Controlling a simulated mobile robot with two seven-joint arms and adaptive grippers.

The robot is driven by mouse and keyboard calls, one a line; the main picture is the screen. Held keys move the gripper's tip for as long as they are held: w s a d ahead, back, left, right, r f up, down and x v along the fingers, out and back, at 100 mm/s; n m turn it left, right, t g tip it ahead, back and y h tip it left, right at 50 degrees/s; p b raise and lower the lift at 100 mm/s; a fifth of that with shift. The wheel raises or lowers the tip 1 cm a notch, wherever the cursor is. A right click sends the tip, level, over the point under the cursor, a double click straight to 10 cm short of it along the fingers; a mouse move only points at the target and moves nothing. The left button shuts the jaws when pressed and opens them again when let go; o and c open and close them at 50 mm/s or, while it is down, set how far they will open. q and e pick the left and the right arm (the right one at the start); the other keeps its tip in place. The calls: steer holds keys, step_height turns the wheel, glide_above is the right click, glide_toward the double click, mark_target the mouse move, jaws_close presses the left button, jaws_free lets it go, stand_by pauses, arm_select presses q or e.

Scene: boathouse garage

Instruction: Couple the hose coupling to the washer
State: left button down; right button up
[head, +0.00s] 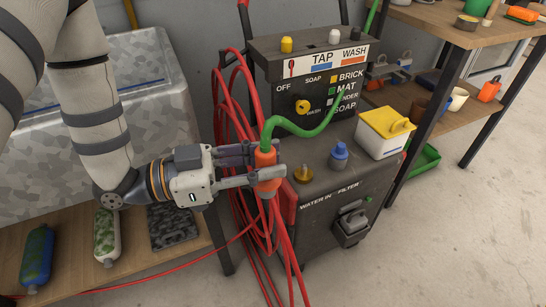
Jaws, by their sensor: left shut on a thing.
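The washer (356,182) is a dark grey machine on the floor, with a labelled upper panel (322,60) reading TAP and WASH. A brass fitting (303,174) and a blue fitting (339,153) stand on its lower deck, with "WATER IN" and "FILTER" written on the front edge below. My left gripper (266,166) is shut on the orange hose coupling (265,161), left of the brass fitting and apart from it. The coupling is roughly upright, and a green hose (300,131) leaves its top. The gripper's fingers partly cover the coupling. My right gripper is out of view.
A coiled red hose (226,112) hangs on the washer's left side, its strands running behind my gripper. A yellow-and-white box (387,132) sits on the deck's right. Floor is clear at lower right.

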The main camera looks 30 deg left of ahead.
mark_target(304, 166)
arm_select(q)
steer(key=w+f+n+t+y, duration=0.2)
steer(key=w+f, duration=0.1)
steer(key=w, duration=0.3)
steer(key=w+f+n+t+y+b, duration=0.1)
steer(key=w+f+n+y, duration=0.1)
steer(key=w, duration=0.4)
steer(key=w+f+n+t+y, duration=0.2)
steer(key=w+f+y, duration=0.2)
steer(key=w+f, duration=0.1)
steer(key=shift+w+d+t+b, duration=0.3)
steer(key=shift+w+d+b, duration=0.05)
steer(key=shift+w, duration=0.35)
steer(key=shift+w+f+n+y, duration=0.1)
steer(key=shift+w+n+y, duration=0.1)
steer(key=shift+n+y, duration=0.1)
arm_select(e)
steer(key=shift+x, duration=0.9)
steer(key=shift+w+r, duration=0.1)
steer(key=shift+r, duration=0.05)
arm_select(q)
steer(key=shift+f+b, duration=0.8)
steer(key=shift+f, duration=0.85)
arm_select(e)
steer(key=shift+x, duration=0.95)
arm_select(q)
steer(key=shift+s+a+f, duration=0.1)
steer(key=shift+s+f, duration=0.05)
steer(key=shift+f, duration=0.35)
